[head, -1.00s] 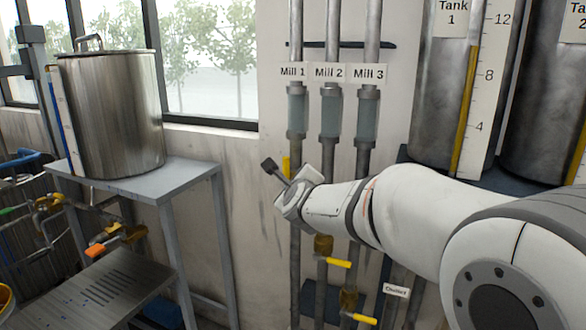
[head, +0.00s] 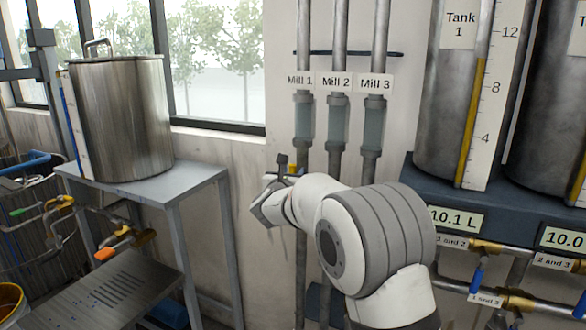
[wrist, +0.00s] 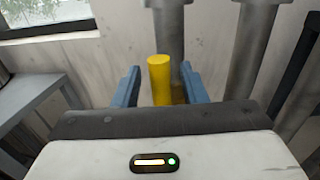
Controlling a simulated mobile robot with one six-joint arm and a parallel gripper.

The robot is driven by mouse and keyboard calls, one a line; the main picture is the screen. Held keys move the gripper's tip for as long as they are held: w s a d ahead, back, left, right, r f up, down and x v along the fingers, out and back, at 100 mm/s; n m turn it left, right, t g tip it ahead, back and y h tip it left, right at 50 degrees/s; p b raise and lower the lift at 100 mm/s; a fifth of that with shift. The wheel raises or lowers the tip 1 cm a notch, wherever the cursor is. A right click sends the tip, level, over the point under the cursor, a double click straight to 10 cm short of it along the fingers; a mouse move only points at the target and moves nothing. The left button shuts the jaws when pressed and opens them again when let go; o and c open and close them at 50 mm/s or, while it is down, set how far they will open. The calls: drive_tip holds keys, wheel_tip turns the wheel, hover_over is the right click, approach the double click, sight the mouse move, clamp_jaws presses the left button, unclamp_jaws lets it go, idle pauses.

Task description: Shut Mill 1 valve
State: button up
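The Mill 1 pipe (head: 304,62) runs down the wall under its "Mill 1" label (head: 299,80), left of the Mill 2 and Mill 3 pipes. In the wrist view the yellow handle (wrist: 160,80) stands between the two blue fingers of my gripper (wrist: 160,73). The fingers are open, with a visible gap on each side of the handle. The brass valve body (wrist: 178,93) is partly hidden behind the handle.
A steel pot (head: 121,118) stands on a grey table (head: 150,180) at left, with a window behind. At right, Tank 1 (head: 443,110) stands on a dark shelf above brass valves (head: 518,300) with blue handles. My arm covers the lower Mill 2 and Mill 3 pipes.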

drive_tip(key=shift+w, duration=0.35)
clamp_jaws()
idle(0.4)
